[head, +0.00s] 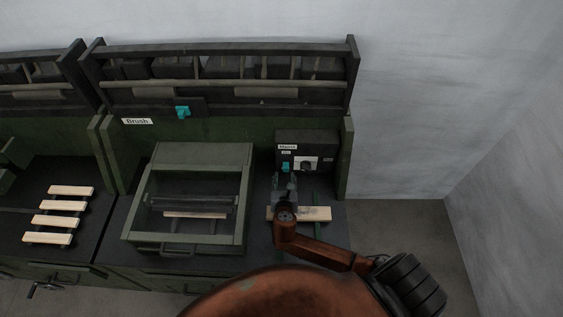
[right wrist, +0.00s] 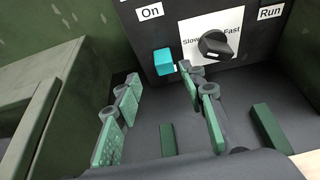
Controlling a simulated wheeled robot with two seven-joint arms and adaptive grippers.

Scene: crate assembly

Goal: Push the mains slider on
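The mains slider is a small teal block (head: 286,166) on the dark control box (head: 320,148) labelled Mains, at the right back of the bench. In the right wrist view the teal slider (right wrist: 163,61) sits below the "On" label (right wrist: 151,12), left of the black Slow–Fast knob (right wrist: 216,46). My right gripper (head: 285,185) is in front of the box, just below the slider. In the right wrist view its green-padded fingers (right wrist: 160,112) are spread apart with nothing between them, apparently short of the slider. My left gripper is not in view.
A green framed crate press (head: 200,152) stands left of the gripper. A wooden slat (head: 317,213) lies on the bench under my right gripper. Another teal slider (head: 182,112) is by the Brush label. Several slats (head: 58,205) lie at the left. A wall (head: 450,90) is at the right.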

